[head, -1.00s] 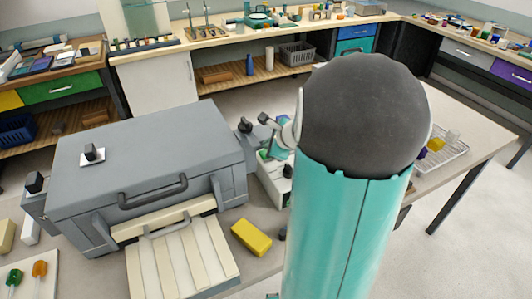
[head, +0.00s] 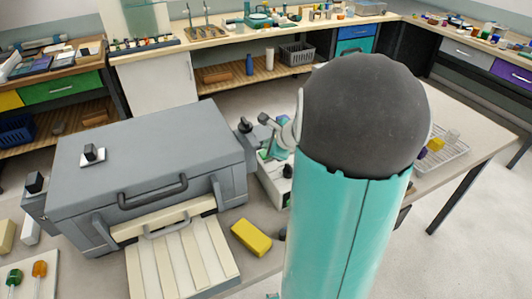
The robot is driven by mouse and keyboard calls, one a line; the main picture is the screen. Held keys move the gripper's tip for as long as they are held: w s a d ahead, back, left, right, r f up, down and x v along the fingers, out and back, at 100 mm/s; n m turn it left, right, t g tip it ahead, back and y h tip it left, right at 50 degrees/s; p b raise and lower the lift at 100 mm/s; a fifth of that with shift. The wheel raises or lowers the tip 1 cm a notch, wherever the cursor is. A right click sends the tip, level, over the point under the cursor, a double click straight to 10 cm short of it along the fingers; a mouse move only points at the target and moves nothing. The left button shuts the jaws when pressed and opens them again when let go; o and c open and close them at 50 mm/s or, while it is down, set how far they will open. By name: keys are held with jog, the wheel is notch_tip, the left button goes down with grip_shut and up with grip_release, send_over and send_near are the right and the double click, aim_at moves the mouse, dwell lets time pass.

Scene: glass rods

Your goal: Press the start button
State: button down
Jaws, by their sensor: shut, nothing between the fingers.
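No part is clearly marked as the start button. The large grey box-shaped machine (head: 150,150) stands on the table at left, with its lid down. On its lid a small black knob (head: 90,151) sits on a white plate. A white device (head: 268,178) with dark knobs and teal parts stands just right of the grey machine, partly hidden by my teal arm. My arm, with a dark rounded joint, fills the right centre. My gripper cannot be made out; it seems hidden behind my arm.
A tray of pale strips (head: 180,262) juts out in front of the machine. A yellow block (head: 251,237) lies right of it. Green and orange pieces (head: 38,270) lie at lower left. A wire rack (head: 445,154) stands at right. Table space between the rack and my arm is fairly clear.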

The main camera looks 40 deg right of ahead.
jog(key=shift+f, duration=0.15)
dwell(0.7)
jog(key=shift+f, duration=0.3)
jog(key=shift+f, duration=0.5)
dwell(0.7)
jog(key=shift+r, duration=0.95)
jog(key=shift+r, duration=0.1)
jog(key=shift+r, duration=2.4)
